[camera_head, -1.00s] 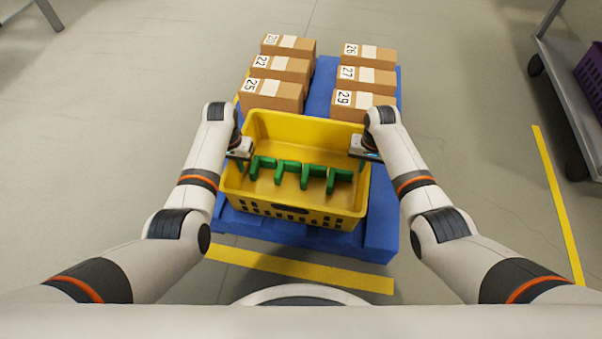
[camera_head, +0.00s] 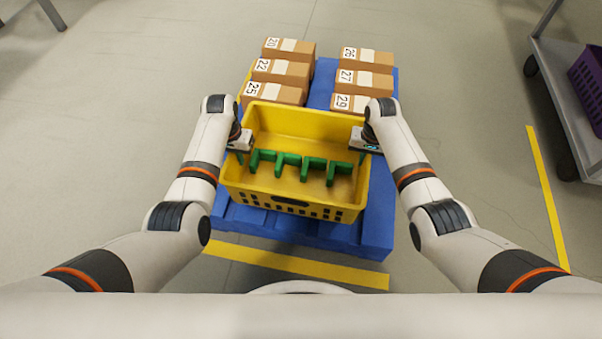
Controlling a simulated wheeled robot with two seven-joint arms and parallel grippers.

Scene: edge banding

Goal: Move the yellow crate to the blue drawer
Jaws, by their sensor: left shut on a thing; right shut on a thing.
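The yellow crate (camera_head: 292,206) is in the middle of the head view, over the near part of a blue pallet-like base (camera_head: 376,222). It holds a row of several green parts (camera_head: 288,164). My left gripper (camera_head: 241,146) is shut on the crate's left side wall. My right gripper (camera_head: 362,146) is shut on its right side wall. The crate looks level; I cannot tell for sure whether it touches the blue base. No blue drawer can be made out.
Several numbered cardboard boxes (camera_head: 366,79) stand in two columns on the blue base beyond the crate. A grey cart (camera_head: 560,90) with a purple crate (camera_head: 590,85) stands at the right. Yellow tape (camera_head: 295,265) marks the floor.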

